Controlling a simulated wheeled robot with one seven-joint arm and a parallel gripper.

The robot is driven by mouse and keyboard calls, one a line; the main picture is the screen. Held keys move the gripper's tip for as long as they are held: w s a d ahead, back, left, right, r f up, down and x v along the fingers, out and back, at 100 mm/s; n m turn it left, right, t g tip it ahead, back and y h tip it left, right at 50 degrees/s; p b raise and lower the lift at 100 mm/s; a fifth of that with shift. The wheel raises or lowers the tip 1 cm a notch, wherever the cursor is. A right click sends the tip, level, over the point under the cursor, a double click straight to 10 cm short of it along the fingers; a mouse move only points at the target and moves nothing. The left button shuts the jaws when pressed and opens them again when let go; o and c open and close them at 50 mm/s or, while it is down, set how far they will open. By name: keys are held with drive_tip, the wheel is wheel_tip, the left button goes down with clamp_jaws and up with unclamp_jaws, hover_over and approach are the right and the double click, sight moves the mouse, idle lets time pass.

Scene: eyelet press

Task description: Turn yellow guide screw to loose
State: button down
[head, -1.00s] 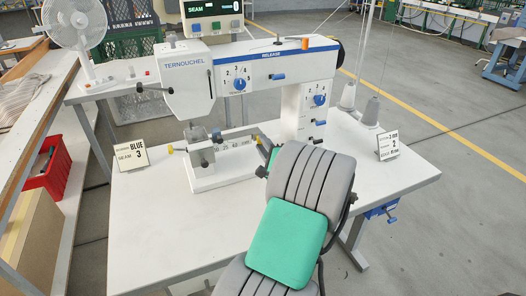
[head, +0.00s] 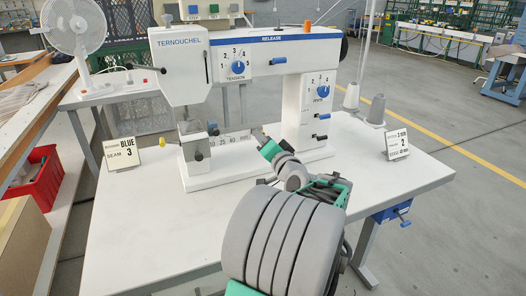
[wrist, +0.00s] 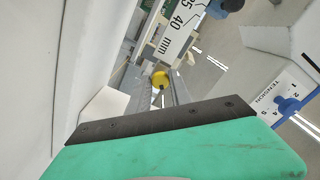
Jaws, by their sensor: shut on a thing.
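The yellow guide screw (wrist: 160,78) shows in the wrist view as a small round yellow head with a dark mark across it. It lies just past the 40 mm end of the white scale (wrist: 178,32). My gripper (head: 263,142) is at the right end of the same scale (head: 232,137) in the head view, over the machine base. It is shut on the screw, whose head shows between grey strips in the wrist view. In the head view the gripper hides the screw. A dark-edged green pad fills the bottom of the wrist view.
The white machine (head: 180,80) has its arm overhead and its column (head: 290,120) just right of my gripper. A BLUE SEAM 3 card (head: 123,156) stands left, near a small yellow piece (head: 109,147). Thread cones (head: 375,110) stand right. The table's front left is clear.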

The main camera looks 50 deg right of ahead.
drive_tip(key=n+b, duration=0.3)
drive_tip(key=b, duration=0.1)
drive_tip(key=shift+f, duration=0.2)
idle(0.4)
drive_tip(key=c, duration=1.2)
unclamp_jaws()
drive_tip(key=shift+r, duration=0.15)
drive_tip(key=v, duration=0.8)
drive_tip(key=shift+w+n, duration=0.1)
drive_tip(key=shift+n, duration=0.2)
